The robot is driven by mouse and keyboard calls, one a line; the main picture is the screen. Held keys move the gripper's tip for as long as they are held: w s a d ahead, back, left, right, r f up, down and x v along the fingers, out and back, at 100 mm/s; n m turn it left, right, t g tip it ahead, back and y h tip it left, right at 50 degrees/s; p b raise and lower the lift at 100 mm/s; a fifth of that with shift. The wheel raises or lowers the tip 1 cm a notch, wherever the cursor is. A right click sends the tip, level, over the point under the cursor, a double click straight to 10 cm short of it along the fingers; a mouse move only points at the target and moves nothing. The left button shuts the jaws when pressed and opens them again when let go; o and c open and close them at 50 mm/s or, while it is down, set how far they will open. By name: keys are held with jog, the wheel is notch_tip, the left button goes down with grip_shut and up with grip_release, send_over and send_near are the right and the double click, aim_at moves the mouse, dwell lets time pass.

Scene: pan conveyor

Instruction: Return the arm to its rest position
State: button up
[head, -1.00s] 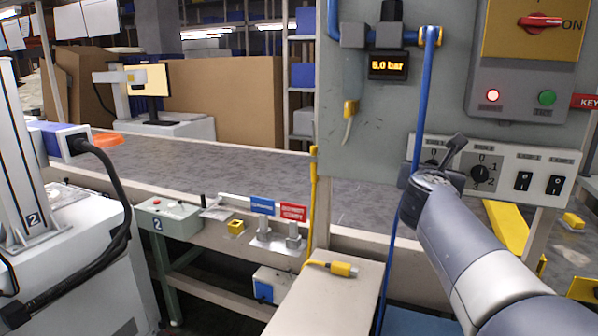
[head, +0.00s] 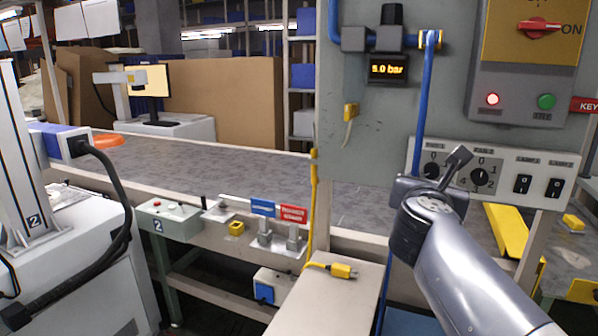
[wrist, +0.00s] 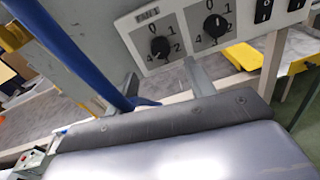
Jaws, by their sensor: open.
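My gripper (head: 456,163) is at the right of the head view, in front of the switch panel's lower edge. One finger is clear to see there, pointing up and right; the other is hard to make out. In the wrist view a grey finger (wrist: 199,78) reaches up below the rotary knobs, with my wrist body filling the bottom. The gripper is open and I see nothing held in it. My arm (head: 480,270) runs from the lower right corner up to the gripper.
The white panel (head: 512,164) with rotary knobs and rocker switches is close behind the gripper. A blue hose (head: 424,110) hangs just left of it. The grey conveyor (head: 220,168) crosses behind. A yellow plug (head: 343,271) lies on a pale surface in front.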

aim_at(430, 174)
jog(key=x, duration=0.8)
jog(key=shift+b, duration=0.4)
jog(key=shift+w+n, duration=0.25)
jog(key=shift+n, duration=0.05)
jog(key=n, duration=0.2)
jog(key=shift+s+n, duration=0.1)
jog(key=shift+n, duration=0.2)
jog(key=shift+a+n+h+p, duration=0.1)
jog(key=shift+n+h+p, duration=0.3)
jog(key=shift+n, duration=0.7)
jog(key=n, duration=0.5)
jog(key=shift+f+t, duration=0.1)
jog(key=shift+t, duration=0.2)
jog(key=n, duration=0.5)
jog(key=shift+f, duration=0.1)
jog(key=n+t, duration=0.1)
jog(key=n, duration=0.5)
jog(key=shift+f+p, duration=0.1)
jog(key=shift+p, duration=0.25)
jog(key=shift+f, duration=0.1)
